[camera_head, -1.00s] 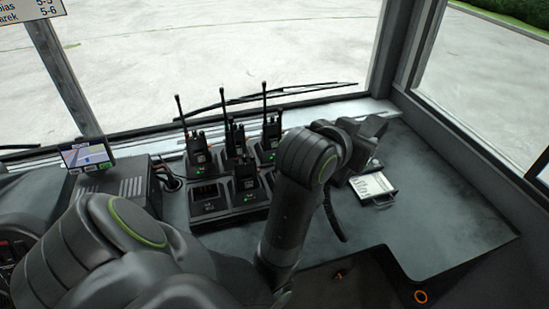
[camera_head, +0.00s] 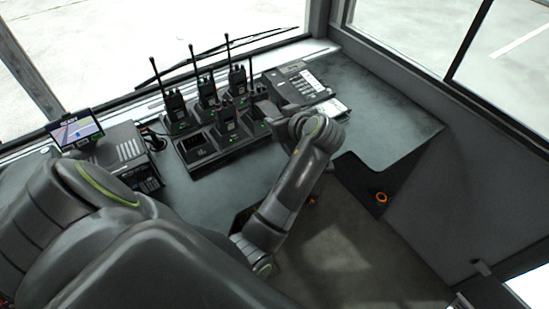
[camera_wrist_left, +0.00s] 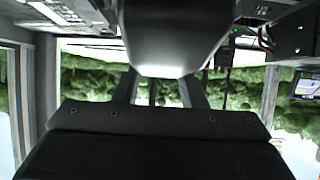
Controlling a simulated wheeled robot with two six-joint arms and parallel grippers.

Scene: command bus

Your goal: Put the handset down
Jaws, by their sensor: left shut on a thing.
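The dark handset (camera_wrist_left: 172,35) fills the top middle of the left wrist view, close to the camera. My left gripper (camera_wrist_left: 160,88) is shut on it, one finger on each side. In the head view my left wrist hides most of the gripper (camera_head: 290,110) and I cannot make out the handset clearly. The gripper is just in front of the desk phone base (camera_head: 300,82), a dark unit with a pale key panel. The gap between handset and base cannot be judged. My right gripper is in neither view.
A charger rack (camera_head: 197,150) holding several upright radios (camera_head: 177,106) with antennas stands left of the gripper. A small screen (camera_head: 75,130) on a dark box is further left. The counter (camera_head: 385,115) is clear on the right. An orange ring (camera_head: 381,197) sits below its edge.

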